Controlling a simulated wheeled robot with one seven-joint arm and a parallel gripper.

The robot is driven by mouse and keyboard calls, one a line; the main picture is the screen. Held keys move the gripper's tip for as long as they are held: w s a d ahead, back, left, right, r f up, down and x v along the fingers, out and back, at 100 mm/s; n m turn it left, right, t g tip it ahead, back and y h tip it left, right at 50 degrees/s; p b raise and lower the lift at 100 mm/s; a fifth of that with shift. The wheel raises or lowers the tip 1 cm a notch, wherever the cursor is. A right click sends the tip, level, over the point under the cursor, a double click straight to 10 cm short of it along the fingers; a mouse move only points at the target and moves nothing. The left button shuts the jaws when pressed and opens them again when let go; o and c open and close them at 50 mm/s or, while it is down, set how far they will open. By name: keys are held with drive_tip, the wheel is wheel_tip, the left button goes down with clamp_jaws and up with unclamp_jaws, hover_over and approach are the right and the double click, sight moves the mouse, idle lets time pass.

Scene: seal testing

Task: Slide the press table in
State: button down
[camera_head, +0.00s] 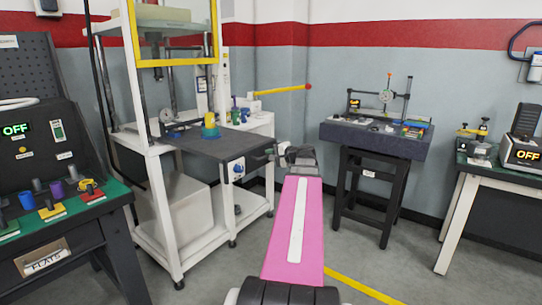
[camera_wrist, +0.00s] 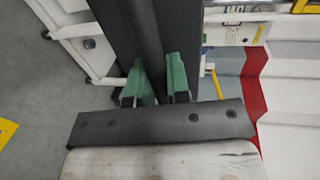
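The press table (camera_head: 205,143) is a dark slab in the white press frame (camera_head: 148,120), with its front end sticking out to the right, towards me. A blue-and-yellow piece (camera_head: 210,128) stands on it. My gripper (camera_head: 272,153) is at the slab's front end, at the tip of my pink arm. In the wrist view, the two green fingers of my gripper (camera_wrist: 161,80) are a narrow gap apart, over the dark press table (camera_wrist: 125,22). Dark material shows between them. I cannot tell whether they clamp it, and the grasped spot is hidden.
A dark bench (camera_head: 375,138) with a dial gauge stands at the right. Left is a green-topped bench (camera_head: 60,215) with coloured parts. A yellow rod (camera_head: 283,91) juts from the wall side behind the press. A far-right bench (camera_head: 500,175) holds a box reading OFF. Floor between is clear.

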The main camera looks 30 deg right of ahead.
sight(222, 136)
drive_tip(key=shift+w, duration=0.1)
drive_tip(key=r+x, duration=0.2)
drive_tip(key=x, duration=1.1)
drive_tip(key=w+r+x, duration=0.1)
drive_tip(key=r+x, duration=0.2)
drive_tip(key=x, duration=1)
drive_tip(key=a+r+x, duration=0.1)
drive_tip(key=r+x, duration=0.2)
drive_tip(key=x, duration=1)
drive_tip(key=shift+w+r, duration=0.2)
drive_tip(key=shift+w, duration=0.2)
drive_tip(key=shift+a, duration=0.1)
drive_tip(key=c, duration=1.1)
unclamp_jaws()
drive_tip(key=shift+w, duration=0.15)
drive_tip(key=v, duration=1.1)
drive_tip(key=shift+f, duration=0.15)
